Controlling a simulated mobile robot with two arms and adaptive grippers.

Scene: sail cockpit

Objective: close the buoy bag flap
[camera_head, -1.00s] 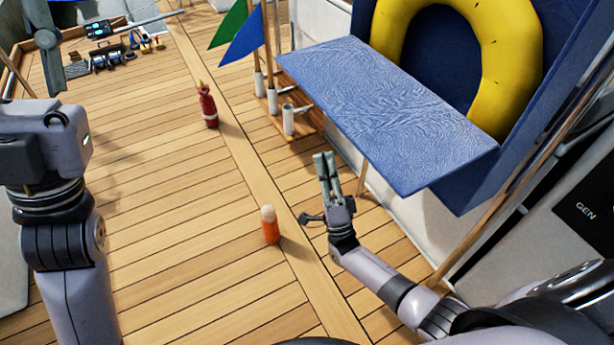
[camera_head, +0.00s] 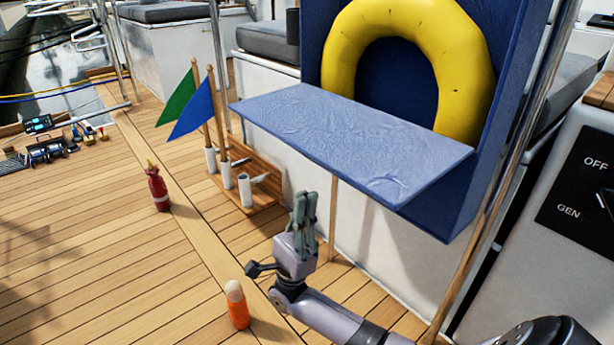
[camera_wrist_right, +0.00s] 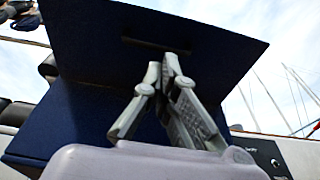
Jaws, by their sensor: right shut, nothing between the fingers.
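The blue buoy bag (camera_head: 465,185) stands against the white cockpit side, with a yellow ring buoy (camera_head: 345,50) inside. Its flap (camera_head: 345,140) is folded down and sticks out like a shelf, roughly level. My right gripper (camera_head: 305,200) is below the flap's front edge, pointing up, shut and empty. In the right wrist view the fingertips (camera_wrist_right: 168,62) show against the flap's dark underside (camera_wrist_right: 200,50), which has a slot-like strip on it. I cannot tell if they touch it. My left gripper is out of view.
A wooden rack (camera_head: 250,190) with a green flag (camera_head: 178,98) and a blue flag (camera_head: 192,112) stands left of the flap. A red bottle (camera_head: 158,188) and an orange flare-like cylinder (camera_head: 236,305) stand on the deck. A pole (camera_head: 480,230) rises right of the bag.

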